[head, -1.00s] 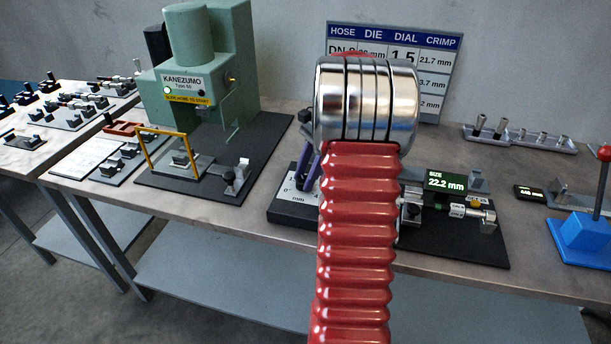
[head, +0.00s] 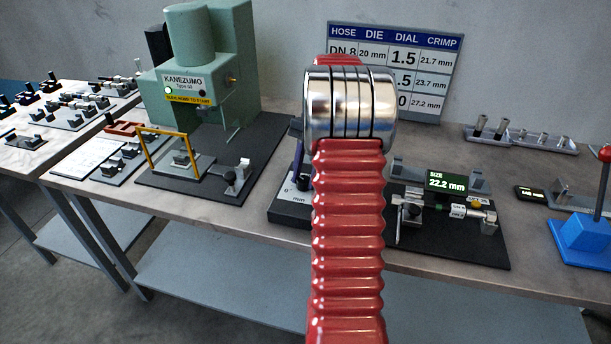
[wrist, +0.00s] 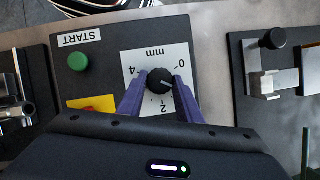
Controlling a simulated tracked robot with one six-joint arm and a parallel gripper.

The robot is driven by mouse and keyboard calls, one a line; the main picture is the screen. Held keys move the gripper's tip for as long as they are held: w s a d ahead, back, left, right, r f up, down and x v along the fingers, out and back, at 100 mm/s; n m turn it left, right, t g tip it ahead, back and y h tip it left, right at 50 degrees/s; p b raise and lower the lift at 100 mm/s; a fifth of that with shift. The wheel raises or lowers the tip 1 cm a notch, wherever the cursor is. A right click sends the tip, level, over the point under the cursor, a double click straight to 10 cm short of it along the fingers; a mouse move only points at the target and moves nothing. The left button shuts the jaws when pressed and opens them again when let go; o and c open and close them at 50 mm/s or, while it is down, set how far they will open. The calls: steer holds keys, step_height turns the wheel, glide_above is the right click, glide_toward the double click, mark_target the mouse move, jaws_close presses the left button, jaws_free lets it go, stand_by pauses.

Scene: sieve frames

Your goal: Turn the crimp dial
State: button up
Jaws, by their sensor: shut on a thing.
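The crimp dial (wrist: 160,84) is a black round knob on a white scale plate marked in mm with 0, 2 and 4. It shows in the wrist view on a dark control box (wrist: 105,45). My gripper (wrist: 158,86) has its two purple fingers on either side of the knob, shut on it. A small pale mark on the knob's face points roughly to the right in the wrist view; its exact reading is too small to tell. In the head view my red arm hides the dial and most of my gripper. Part of the box (head: 287,208) shows left of the arm.
A green KANEZUMO press (head: 205,70) stands left. A size display (head: 447,182) reads 22.2 mm. A wall chart (head: 405,60) gives DN 8, dial 1.5.

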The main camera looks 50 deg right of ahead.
stand_by(0.4)
steer(key=o, duration=1)
steer(key=shift+o, duration=0.2)
steer(key=v, duration=1.3)
steer(key=shift+w+r, duration=0.15)
steer(key=shift+r, duration=0.25)
steer(key=shift+d, duration=0.1)
